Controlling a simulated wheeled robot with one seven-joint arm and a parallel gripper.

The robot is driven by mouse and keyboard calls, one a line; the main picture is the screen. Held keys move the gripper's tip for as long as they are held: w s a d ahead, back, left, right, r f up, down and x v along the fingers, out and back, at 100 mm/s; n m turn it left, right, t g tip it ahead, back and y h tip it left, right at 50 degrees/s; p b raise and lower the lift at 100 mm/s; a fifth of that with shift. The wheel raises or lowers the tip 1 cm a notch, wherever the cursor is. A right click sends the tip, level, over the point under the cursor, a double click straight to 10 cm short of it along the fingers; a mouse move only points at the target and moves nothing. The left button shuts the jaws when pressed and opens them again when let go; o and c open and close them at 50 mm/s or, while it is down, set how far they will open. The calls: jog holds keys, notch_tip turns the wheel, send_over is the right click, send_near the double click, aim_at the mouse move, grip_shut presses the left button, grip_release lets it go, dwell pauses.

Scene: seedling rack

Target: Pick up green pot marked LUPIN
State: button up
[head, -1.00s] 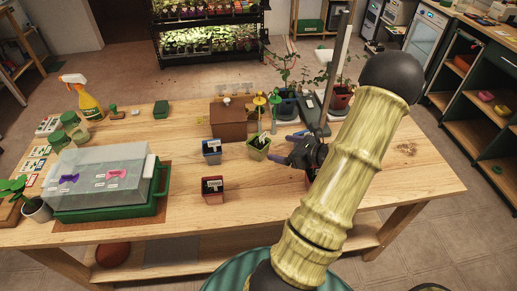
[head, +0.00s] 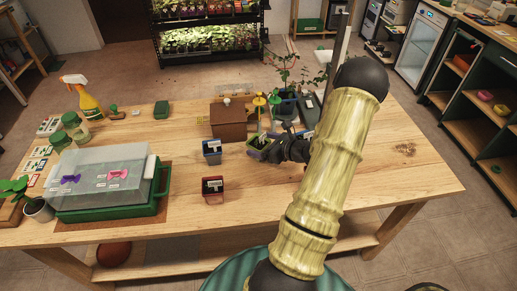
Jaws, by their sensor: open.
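A small light-green pot (head: 252,143) with a seedling stands on the wooden table (head: 120,237), right of the blue pot. It is partly hidden by my gripper, and I cannot read its label here. My gripper (head: 264,148) comes in from the right, low at the green pot. Its jaws are open, with a bluish finger along the near side of the pot. I cannot tell whether the fingers touch it.
A blue pot (head: 212,153) stands left of the green one, and a red pot (head: 213,191) stands nearer. A brown box (head: 228,122) and potted plants (head: 285,108) stand behind. A green-based propagator (head: 100,182) is at left. The table's front right is clear.

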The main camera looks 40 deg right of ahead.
aim_at(258, 143)
jog(key=x, duration=0.3)
jog(key=shift+w+a+f, duration=0.1)
jog(key=shift+w+a, duration=0.05)
jog(key=shift+w, duration=0.2)
jog(key=c, duration=1.1)
